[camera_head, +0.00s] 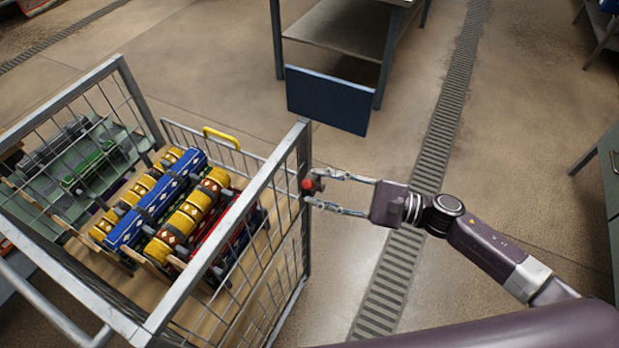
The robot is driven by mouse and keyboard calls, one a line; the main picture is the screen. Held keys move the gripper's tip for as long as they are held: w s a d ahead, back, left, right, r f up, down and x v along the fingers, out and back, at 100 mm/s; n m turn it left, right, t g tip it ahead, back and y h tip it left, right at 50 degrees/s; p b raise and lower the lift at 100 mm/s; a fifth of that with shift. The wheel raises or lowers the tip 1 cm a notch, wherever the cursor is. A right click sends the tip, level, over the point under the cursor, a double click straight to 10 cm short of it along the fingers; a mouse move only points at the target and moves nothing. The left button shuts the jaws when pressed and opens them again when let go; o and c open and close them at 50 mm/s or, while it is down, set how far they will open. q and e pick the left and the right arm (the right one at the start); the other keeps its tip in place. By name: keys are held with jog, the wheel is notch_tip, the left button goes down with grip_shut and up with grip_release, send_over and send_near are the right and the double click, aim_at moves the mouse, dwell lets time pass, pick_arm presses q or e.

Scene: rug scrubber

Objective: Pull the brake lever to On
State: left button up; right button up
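A small red knob (307,184), which looks like the brake lever's end, sits at the right corner post of a grey wire-sided cart (222,240). A short dark piece shows just right of the knob. My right gripper (314,187) reaches in from the right with its two fingers spread, one above and one below the knob. The fingertips are close to the knob and the cart's post; I cannot tell whether they touch. Any On marking is too small to see. My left gripper is not in view.
The cart holds several rolled rugs (150,205) in blue, yellow and red. A yellow handle (221,138) shows at its back. A blue panel (328,99) stands behind, by a metal table (345,28). A floor grate (440,135) runs behind my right gripper. Green drawers (612,160) stand at far right.

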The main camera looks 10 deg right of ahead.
jog(key=shift+p+x, duration=0.4)
jog(key=shift+x, duration=0.95)
grip_shut()
